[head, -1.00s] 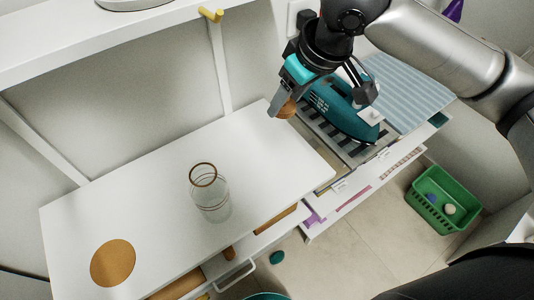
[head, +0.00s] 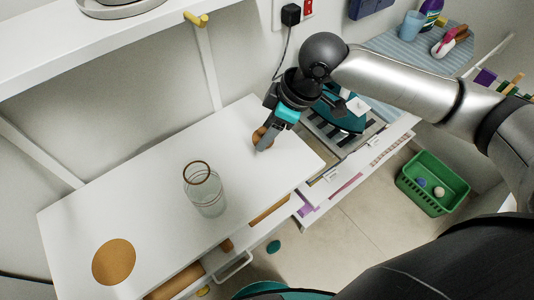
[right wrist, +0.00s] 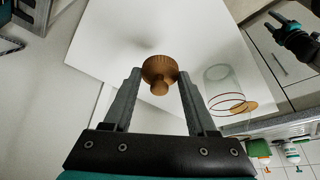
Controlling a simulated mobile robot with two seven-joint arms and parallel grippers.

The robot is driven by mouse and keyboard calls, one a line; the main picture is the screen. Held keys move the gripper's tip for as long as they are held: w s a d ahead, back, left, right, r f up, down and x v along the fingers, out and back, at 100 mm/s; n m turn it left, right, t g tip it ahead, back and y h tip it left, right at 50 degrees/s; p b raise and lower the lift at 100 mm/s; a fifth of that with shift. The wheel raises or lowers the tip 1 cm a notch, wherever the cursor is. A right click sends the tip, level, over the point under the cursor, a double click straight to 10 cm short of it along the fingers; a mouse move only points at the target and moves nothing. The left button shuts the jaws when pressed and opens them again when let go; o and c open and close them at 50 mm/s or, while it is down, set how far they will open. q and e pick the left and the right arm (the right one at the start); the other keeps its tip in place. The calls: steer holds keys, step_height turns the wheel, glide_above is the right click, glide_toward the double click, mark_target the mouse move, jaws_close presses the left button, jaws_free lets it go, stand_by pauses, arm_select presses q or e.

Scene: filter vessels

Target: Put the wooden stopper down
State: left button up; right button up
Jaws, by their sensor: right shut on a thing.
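My right gripper (head: 262,143) is shut on the brown wooden stopper (head: 261,134), over the back right part of the white tabletop (head: 150,180). In the right wrist view the stopper (right wrist: 159,72) sits between the fingertips (right wrist: 158,78), its wide round part facing the tabletop. It is low over the surface; I cannot tell whether it touches. A clear glass vessel with a brown rim (head: 205,190) stands upright to the left of the gripper. A teal and black part, seemingly my left gripper (right wrist: 295,37), shows in the right wrist view; its jaws are unclear.
A round cork mat (head: 113,262) lies at the table's left end. A teal appliance (head: 340,112) is on a rack to the right, partly behind my arm. Open drawers stick out below the front edge. A green basket (head: 434,187) stands on the floor. Tabletop around the gripper is clear.

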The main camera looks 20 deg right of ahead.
mark_target(262, 160)
steer(key=shift+f+b, duration=0.65)
steer(key=shift+f, duration=3.35)
steer(key=shift+f, duration=0.2)
steer(key=o, duration=1.3)
steer(key=p+v, duration=0.2)
steer(key=v, duration=1)
steer(key=shift+r, duration=0.2)
steer(key=shift+s+a, duration=0.1)
